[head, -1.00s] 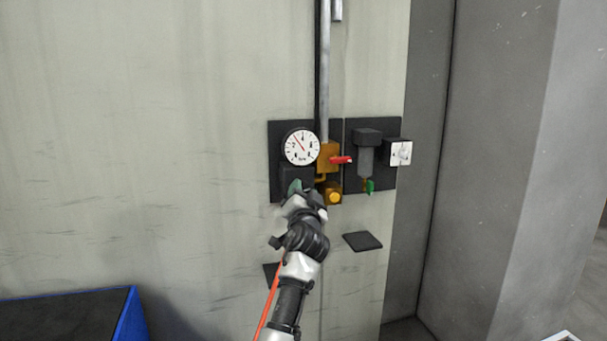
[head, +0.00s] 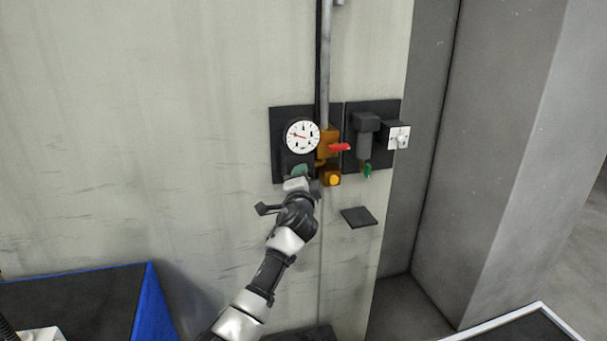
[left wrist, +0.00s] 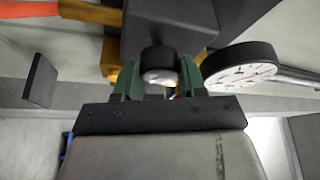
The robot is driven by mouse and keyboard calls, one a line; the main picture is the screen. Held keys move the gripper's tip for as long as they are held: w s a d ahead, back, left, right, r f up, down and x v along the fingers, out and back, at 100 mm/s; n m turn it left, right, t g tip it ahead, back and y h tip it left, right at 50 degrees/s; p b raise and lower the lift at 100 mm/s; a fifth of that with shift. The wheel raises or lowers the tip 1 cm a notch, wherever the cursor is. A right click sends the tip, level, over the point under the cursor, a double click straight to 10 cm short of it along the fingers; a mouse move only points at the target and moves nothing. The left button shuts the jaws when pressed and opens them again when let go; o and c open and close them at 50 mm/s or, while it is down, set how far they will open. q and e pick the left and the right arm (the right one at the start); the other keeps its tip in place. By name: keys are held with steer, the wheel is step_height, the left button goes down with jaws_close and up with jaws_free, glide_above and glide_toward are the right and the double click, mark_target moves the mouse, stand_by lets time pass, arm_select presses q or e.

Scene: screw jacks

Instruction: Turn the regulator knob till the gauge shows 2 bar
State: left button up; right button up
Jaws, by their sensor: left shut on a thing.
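The round white gauge (head: 302,136) is on a dark wall plate, its red needle pointing left and slightly up. Its numbers are too small to read surely. It shows at the right in the left wrist view (left wrist: 240,75). The black regulator knob (left wrist: 158,62) is between the green fingers of my left gripper (left wrist: 160,80), which is shut on it. In the head view my left gripper (head: 300,172) is just below the gauge and hides the knob. My right gripper is not in view.
Beside the gauge are a brass valve with a red lever (head: 340,147), a yellow button (head: 334,180), a filter with a green tap (head: 367,170) and a white switch box (head: 397,136). A black plate (head: 358,217) sits below. A blue-edged bin (head: 150,300) stands lower left.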

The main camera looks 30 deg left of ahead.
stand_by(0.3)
arm_select(q)
steer(key=o, duration=0.9)
steer(key=shift+o, duration=0.2)
steer(key=b+v, duration=0.3)
steer(key=v, duration=0.7)
steer(key=shift+s+d, duration=0.2)
steer(key=shift+s, duration=0.15)
